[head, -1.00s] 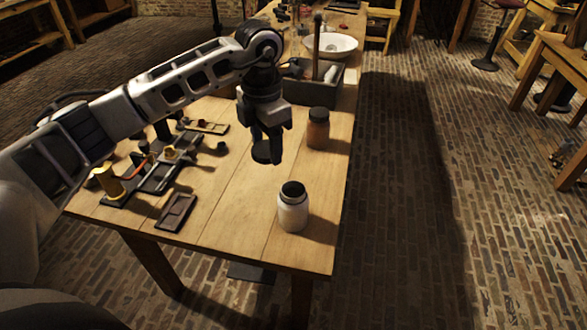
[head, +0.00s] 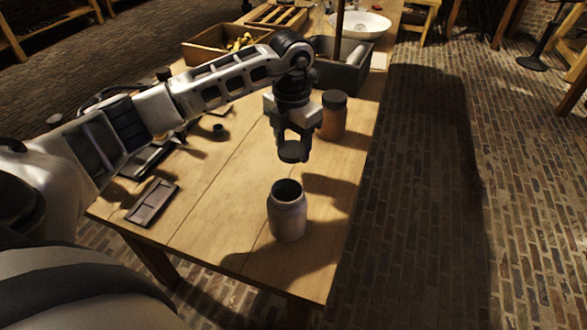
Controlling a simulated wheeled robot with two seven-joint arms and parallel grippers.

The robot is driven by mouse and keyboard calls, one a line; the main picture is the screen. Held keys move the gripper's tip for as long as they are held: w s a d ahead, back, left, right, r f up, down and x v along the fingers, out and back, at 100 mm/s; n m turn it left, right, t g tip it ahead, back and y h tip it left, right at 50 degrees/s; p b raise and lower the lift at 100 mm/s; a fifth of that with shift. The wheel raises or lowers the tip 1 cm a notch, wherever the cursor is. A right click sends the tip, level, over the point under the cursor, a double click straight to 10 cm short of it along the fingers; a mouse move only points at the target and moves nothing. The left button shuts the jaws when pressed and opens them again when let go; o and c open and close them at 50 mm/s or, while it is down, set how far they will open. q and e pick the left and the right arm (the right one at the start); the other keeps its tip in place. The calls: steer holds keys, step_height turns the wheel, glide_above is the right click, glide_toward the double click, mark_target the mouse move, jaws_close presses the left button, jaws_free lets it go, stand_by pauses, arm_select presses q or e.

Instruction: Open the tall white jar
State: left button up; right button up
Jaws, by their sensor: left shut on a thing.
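The white jar (head: 287,218) stands upright near the front right of the wooden table, in shadow. Its mouth looks open and dark inside, with a pale rim. My left gripper (head: 293,148) is above and behind the jar, shut on a dark round lid (head: 292,153). The lid is held clear of the jar. My right gripper is not in view.
A brown jar with a dark lid (head: 333,118) stands just behind my left gripper. A grey bin (head: 345,75), a wooden crate (head: 200,57) and a white bowl (head: 360,25) are farther back. A dark tray (head: 152,203) lies at left. The table's right edge is close to the jar.

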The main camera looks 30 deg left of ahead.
mark_target(292, 175)
arm_select(q)
step_height(292, 175, down, 6)
steer(key=shift+f, duration=0.15)
stand_by(0.3)
steer(key=shift+f, duration=0.1)
steer(key=o, duration=1.1)
steer(key=shift+c, duration=0.2)
